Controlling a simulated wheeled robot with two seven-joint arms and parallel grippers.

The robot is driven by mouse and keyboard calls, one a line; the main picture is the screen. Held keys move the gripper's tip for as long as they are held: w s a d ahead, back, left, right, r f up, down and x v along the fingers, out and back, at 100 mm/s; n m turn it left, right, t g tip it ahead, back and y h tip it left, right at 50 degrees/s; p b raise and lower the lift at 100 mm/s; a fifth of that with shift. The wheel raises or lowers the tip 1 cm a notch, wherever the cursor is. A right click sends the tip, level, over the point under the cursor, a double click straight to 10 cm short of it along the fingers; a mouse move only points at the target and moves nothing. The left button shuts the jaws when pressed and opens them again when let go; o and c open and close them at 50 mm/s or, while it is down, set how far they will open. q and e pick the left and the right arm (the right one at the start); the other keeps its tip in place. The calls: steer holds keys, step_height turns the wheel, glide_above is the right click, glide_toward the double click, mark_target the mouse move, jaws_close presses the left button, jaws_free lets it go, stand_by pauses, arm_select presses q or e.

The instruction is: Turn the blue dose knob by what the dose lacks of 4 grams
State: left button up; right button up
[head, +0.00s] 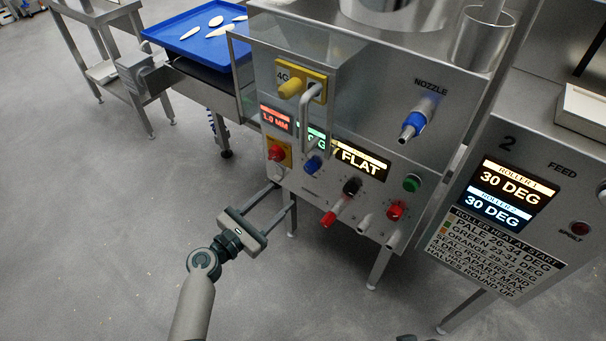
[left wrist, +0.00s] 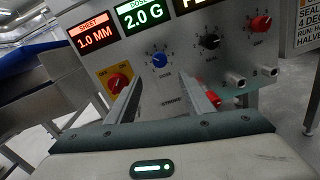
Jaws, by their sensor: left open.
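The blue dose knob (head: 313,165) is on the lower front panel of the steel machine. It also shows in the left wrist view (left wrist: 159,60), with marks around it, below the green dose display (left wrist: 143,15) that reads 2.0 G. In the head view that display is partly hidden by a metal handle. My left gripper (head: 282,195) is open and empty, low in front of the panel. In the left wrist view its two fingers reach toward the panel on either side below the knob, apart from it.
A red switch on a yellow plate (left wrist: 119,82) is left of the knob. A black knob (left wrist: 209,41) and a red knob (left wrist: 260,23) are to its right. The metal handle (head: 308,125) stands out above the dose knob. A blue nozzle (head: 413,124) juts out at upper right.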

mark_target(308, 171)
arm_select(q)
steer(key=x, duration=1.1)
steer(key=shift+w+d+b, duration=0.15)
steer(key=shift+w+b, duration=0.1)
steer(key=shift+b, duration=0.05)
steer(key=c, duration=1)
